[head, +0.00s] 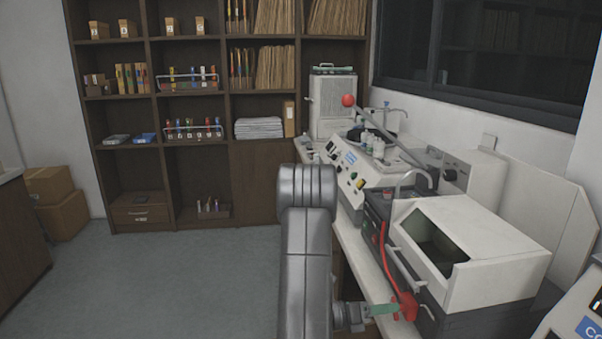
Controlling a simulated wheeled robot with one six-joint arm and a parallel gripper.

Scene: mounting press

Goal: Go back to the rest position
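My arm rises in the middle of the head view, and its wrist end points right, low beside the bench. My gripper (366,312) is small and partly hidden at the bench's front edge. A pale green piece (383,309) shows at its end; I cannot tell whether it is a finger or something held. A red part (407,306) is right beside that tip; I cannot tell whether they touch. The press with a control panel (364,180) stands farther back on the bench, with a long lever ending in a red ball (348,100).
Bottles (378,147) stand behind the press panel. Dark shelves (192,60) line the back wall. The grey floor (170,285) left of my arm is clear.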

